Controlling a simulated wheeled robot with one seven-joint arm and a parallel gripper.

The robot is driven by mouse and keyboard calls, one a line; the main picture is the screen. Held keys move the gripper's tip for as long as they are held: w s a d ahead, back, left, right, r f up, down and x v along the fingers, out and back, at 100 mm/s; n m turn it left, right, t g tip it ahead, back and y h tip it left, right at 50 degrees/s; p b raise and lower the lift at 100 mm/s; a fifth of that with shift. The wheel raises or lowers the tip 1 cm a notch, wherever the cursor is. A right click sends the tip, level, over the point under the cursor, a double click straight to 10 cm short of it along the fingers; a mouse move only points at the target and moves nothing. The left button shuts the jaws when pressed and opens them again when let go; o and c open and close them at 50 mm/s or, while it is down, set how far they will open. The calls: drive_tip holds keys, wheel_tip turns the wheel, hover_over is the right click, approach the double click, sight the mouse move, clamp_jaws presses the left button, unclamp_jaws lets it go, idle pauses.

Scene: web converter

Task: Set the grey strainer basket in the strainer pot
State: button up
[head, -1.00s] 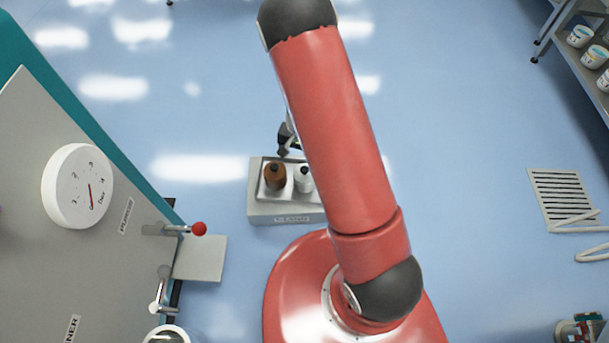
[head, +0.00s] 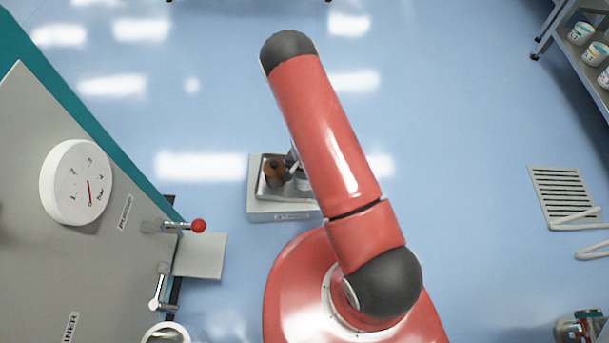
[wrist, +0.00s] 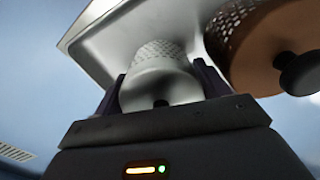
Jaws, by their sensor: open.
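The grey strainer basket (wrist: 158,82), pale with a perforated wall, stands in a tray next to a brown basket (wrist: 262,50) with a dark knob. My gripper (wrist: 160,88) is open, with one finger on each side of the grey basket. I cannot tell whether the fingers touch it. In the head view the grey basket (head: 302,181) is partly hidden by my arm, and the brown basket (head: 274,171) is at its left. A round pale-rimmed vessel (head: 166,334), cut off at the bottom left edge, may be the strainer pot; its inside is mostly out of view.
The tray (head: 260,192) sits on a grey block (head: 284,215). At left is a grey panel (head: 60,200) with a dial (head: 77,182) and a red-knobbed lever (head: 198,226). A shelf with white tubs (head: 582,33) stands at upper right.

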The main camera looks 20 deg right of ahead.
drive_tip(key=c, duration=0.8)
drive_tip(key=shift+o, duration=0.2)
drive_tip(key=shift+r, duration=0.1)
wheel_tip(320, 180, up, 25)
drive_tip(key=n+p, duration=0.3)
drive_tip(key=n, duration=0.4)
drive_tip(key=shift+s, duration=0.3)
drive_tip(key=shift+d, duration=0.1)
